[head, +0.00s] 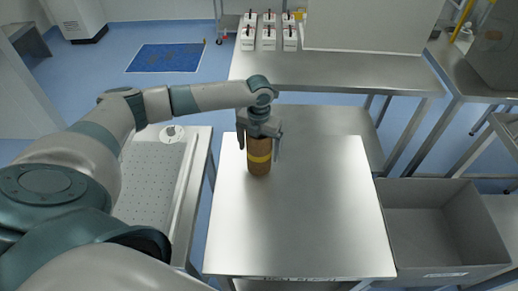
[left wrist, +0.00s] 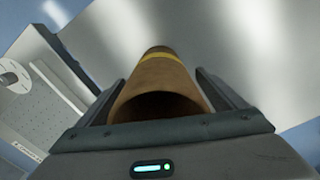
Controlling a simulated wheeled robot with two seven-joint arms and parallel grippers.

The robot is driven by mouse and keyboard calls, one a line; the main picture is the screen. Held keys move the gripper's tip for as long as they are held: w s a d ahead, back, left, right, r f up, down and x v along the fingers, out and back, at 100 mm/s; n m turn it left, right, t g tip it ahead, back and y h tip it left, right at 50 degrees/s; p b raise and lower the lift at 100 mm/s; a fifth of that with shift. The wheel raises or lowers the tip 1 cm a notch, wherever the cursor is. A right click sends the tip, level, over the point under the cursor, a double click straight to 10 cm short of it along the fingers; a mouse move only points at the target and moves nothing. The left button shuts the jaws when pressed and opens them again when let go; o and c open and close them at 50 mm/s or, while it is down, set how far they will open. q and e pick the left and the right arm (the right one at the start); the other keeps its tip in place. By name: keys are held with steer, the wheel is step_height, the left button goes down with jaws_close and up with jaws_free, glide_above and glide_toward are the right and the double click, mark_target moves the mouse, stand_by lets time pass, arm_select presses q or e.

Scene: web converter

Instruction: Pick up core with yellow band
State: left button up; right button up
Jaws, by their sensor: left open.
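The core with a yellow band (head: 259,165) is a brown tube standing upright on the steel table (head: 315,215), near its far left part. The yellow band runs around it below the gripper. My left gripper (head: 260,148) is above the core, pointing down, with one finger on each side of its upper part. In the left wrist view the hollow open end of the core (left wrist: 160,85) sits between the two fingers (left wrist: 163,95). The jaws are open, and a gap shows beside the core. My right gripper is in neither view.
A grey open bin (head: 440,225) stands to the right of the table. A perforated white surface (head: 150,185) is to the left. A second steel table (head: 340,72) behind holds several small white boxes (head: 268,38). The table's middle and right are clear.

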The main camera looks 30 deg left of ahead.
arm_select(q)
steer(key=c, duration=1.3)
steer(key=shift+o, duration=0.2)
steer(key=shift+r, duration=0.15)
steer(key=w+d+r+b, duration=0.6)
steer(key=w+r, duration=0.4)
steer(key=shift+d+r+b, duration=0.25)
steer(key=shift+r+b, duration=0.1)
steer(key=shift+r, duration=0.05)
